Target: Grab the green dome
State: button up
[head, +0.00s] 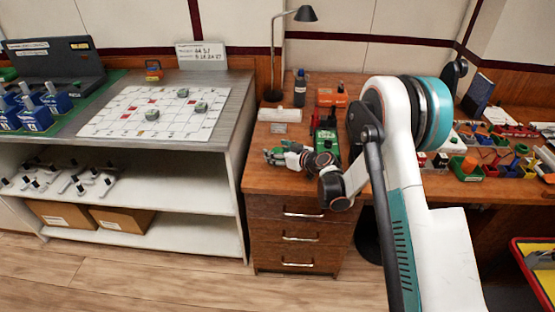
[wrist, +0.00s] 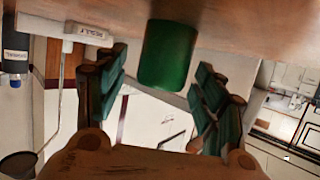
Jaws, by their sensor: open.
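The green dome (wrist: 168,55) shows in the wrist view as a dark green, smooth rounded body at the desk surface, at the top of the picture. My gripper (wrist: 160,72) is open, with one dark green finger on each side of the dome. A gap shows between the dome and each finger, so they look apart. In the head view my gripper (head: 273,155) is low over the left part of the wooden desk (head: 262,181). I cannot tell the dome from the fingers there.
A white block (head: 280,115), a dark bottle (head: 300,89) and a desk lamp (head: 273,93) stand behind my gripper. A green box (head: 325,140) and a red-orange box (head: 331,97) are to its right.

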jog(key=shift+w+a, duration=0.1)
jog(key=c, duration=1)
